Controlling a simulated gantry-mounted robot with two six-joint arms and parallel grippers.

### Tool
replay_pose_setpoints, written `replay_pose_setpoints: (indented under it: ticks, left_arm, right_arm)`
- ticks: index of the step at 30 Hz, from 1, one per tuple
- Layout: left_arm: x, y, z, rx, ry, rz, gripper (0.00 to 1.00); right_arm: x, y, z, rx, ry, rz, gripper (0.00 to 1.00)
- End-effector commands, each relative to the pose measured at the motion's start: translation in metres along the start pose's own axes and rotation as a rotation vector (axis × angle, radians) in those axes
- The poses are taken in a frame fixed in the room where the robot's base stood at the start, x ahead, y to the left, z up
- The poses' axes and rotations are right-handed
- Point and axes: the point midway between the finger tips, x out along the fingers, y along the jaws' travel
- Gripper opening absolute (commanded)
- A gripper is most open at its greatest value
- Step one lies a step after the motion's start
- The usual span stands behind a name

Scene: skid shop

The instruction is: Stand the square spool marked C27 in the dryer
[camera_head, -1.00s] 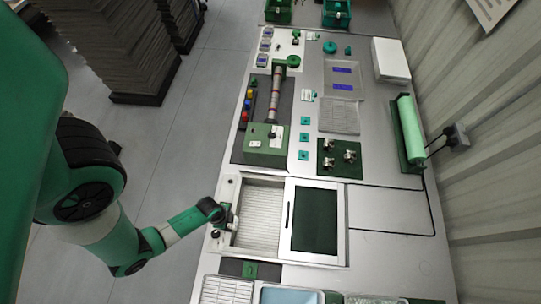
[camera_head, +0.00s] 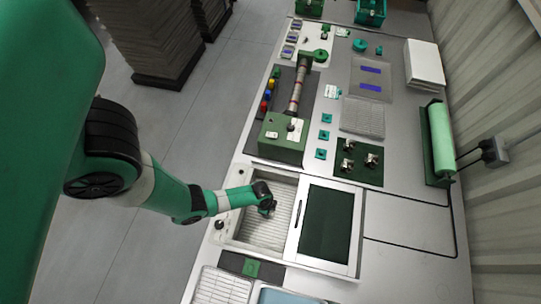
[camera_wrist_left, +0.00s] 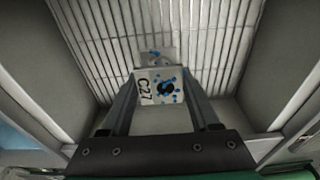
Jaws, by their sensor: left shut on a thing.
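The square spool marked C27 (camera_wrist_left: 161,86) shows in the left wrist view, pale with a dark centre hole, blue specks and the C27 label facing the camera. My left gripper (camera_wrist_left: 161,78) is shut on it, one finger on each side. The ribbed dryer floor (camera_wrist_left: 95,40) lies beyond the spool. I cannot tell whether the spool touches it. My right gripper is not in view.
The dryer's dark-windowed lid (camera_head: 326,224) lies to the right of the open well. A green machine (camera_head: 282,138) stands behind the dryer, and a dark green plate with metal fittings (camera_head: 358,161) is at the back right.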

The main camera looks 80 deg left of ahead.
Motion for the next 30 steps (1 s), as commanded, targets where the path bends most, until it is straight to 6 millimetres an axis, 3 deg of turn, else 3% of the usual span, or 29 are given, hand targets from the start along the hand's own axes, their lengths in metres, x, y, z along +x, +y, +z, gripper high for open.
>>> replay_pose_setpoints:
  ticks: [7, 18, 19, 24, 30]
  left_arm:
    - [0.042, -0.004, -0.001, 0.000, -0.001, 0.001, 0.00]
    - [0.043, -0.004, -0.001, 0.000, 0.001, -0.001, 0.00]
    - [0.042, -0.004, -0.001, 0.000, 0.000, 0.000, 0.66]
    - [0.041, -0.004, -0.001, 0.000, 0.000, 0.000, 0.92]
    - [0.041, -0.004, -0.001, 0.000, 0.000, 0.000, 0.92]
  right_arm:
    - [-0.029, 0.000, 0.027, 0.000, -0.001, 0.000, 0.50]
    - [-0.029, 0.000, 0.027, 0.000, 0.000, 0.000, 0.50]
    - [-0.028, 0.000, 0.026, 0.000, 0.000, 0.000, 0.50]
    - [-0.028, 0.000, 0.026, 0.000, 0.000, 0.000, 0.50]
    - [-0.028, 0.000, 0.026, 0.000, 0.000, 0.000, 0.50]
